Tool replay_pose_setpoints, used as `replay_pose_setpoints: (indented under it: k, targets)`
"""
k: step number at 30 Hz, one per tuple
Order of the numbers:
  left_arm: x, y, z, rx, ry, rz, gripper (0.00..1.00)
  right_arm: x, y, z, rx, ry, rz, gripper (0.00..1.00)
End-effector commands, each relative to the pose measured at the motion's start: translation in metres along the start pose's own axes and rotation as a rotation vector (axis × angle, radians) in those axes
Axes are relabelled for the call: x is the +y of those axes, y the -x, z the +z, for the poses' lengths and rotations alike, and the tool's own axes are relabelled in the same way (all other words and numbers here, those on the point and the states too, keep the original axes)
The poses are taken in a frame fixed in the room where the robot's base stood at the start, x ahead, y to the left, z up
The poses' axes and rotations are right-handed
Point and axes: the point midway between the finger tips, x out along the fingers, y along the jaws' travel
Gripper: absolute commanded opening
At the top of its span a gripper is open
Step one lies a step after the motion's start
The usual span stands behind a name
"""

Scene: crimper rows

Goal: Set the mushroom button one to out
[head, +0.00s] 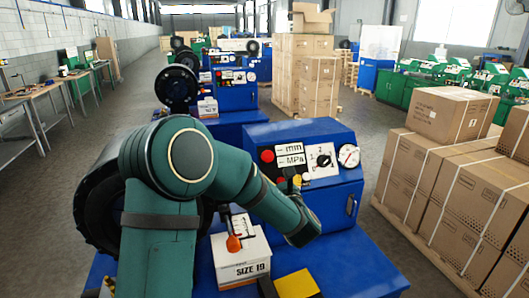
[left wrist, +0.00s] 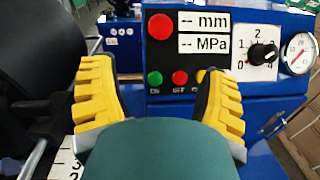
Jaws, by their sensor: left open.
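The nearest blue machine has a large round red mushroom button (head: 267,156) at the upper left of its black panel. It also shows in the left wrist view (left wrist: 160,26), left of the "mm" and "MPa" labels. I cannot tell whether it is in or out. My left gripper (head: 282,182) is in front of the panel, below the button. In the left wrist view its yellow ribbed fingers (left wrist: 160,80) are spread wide with nothing between them. Any gap to the panel is hard to judge. My right gripper is not in view.
Small red (left wrist: 179,77) and green (left wrist: 154,78) buttons sit below the mushroom button. A black selector knob (head: 324,160) and gauge (head: 349,156) are to the right. A "SIZE 19" box (head: 243,270) stands in front. Stacked cartons (head: 430,185) stand to the right.

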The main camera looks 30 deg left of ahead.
Motion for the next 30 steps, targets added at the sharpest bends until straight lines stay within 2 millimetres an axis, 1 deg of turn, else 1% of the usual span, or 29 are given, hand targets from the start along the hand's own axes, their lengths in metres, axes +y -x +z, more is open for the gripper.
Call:
replay_pose_setpoints:
  k: [4, 7, 11, 21, 25, 30]
  targets:
    - [0.0, -0.004, 0.001, -0.002, 0.001, 0.001, 0.75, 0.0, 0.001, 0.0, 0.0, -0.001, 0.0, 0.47]
    - [0.001, -0.015, 0.001, -0.001, 0.001, 0.003, 0.75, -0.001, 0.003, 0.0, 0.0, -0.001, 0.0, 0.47]
    - [0.001, -0.037, 0.001, 0.0, 0.0, 0.004, 0.75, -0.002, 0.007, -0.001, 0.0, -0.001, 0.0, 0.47]
    - [0.001, -0.103, 0.001, -0.001, 0.001, 0.004, 0.75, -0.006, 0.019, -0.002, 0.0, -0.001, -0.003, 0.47]
    - [0.0, -0.121, 0.001, -0.001, 0.001, 0.002, 0.75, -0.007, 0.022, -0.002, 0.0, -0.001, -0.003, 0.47]
    - [0.0, -0.135, 0.001, 0.0, 0.001, 0.001, 0.75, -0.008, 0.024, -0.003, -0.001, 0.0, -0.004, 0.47]
